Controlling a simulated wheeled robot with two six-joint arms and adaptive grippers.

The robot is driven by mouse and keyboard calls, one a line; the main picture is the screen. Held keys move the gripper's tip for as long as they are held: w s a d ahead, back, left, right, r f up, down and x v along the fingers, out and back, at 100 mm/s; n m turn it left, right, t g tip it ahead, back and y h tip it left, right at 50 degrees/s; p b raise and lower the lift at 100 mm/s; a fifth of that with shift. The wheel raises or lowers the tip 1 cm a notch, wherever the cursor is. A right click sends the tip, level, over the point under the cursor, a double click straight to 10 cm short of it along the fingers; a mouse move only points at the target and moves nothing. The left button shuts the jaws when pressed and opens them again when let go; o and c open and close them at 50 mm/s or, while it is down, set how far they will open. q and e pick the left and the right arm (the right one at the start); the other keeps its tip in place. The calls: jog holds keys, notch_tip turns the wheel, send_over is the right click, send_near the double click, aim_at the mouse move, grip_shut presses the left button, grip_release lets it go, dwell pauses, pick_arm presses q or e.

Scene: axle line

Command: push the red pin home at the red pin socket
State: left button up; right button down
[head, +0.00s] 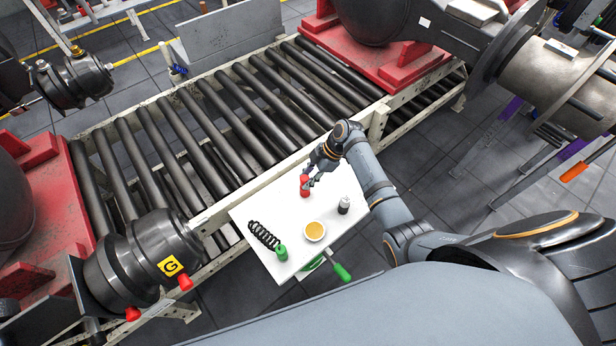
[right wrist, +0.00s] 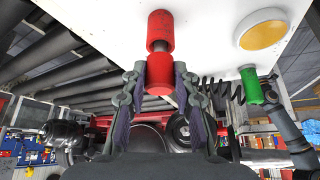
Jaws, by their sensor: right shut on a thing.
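The red pin (head: 305,186) is at the far part of the white table (head: 262,205). In the right wrist view it shows as a red cylinder (right wrist: 160,28), a short grey neck and a second red part between the fingers. My right gripper (head: 311,178) is shut on it; its fingers (right wrist: 160,88) close on both sides of the lower red part. I cannot tell whether the pin touches the table. Two red pieces (head: 185,282) stick out by the dark housing marked G (head: 150,245) at the lower left; which is the red pin socket is unclear. My left gripper is not in view.
The table also holds a yellow-topped round dish (head: 314,231), a black spring (head: 262,234), a green cylinder (head: 281,253) and a small dark bottle (head: 344,206). A green handle (head: 341,272) juts from its front. A roller conveyor (head: 205,135) runs behind it, with red stands (head: 365,50).

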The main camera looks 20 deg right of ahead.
jog(key=shift+f+b, duration=0.65)
jog(key=shift+f, duration=0.3)
jog(key=c, duration=1)
grip_release()
jog(key=shift+o, duration=0.2)
jog(key=v, duration=1.2)
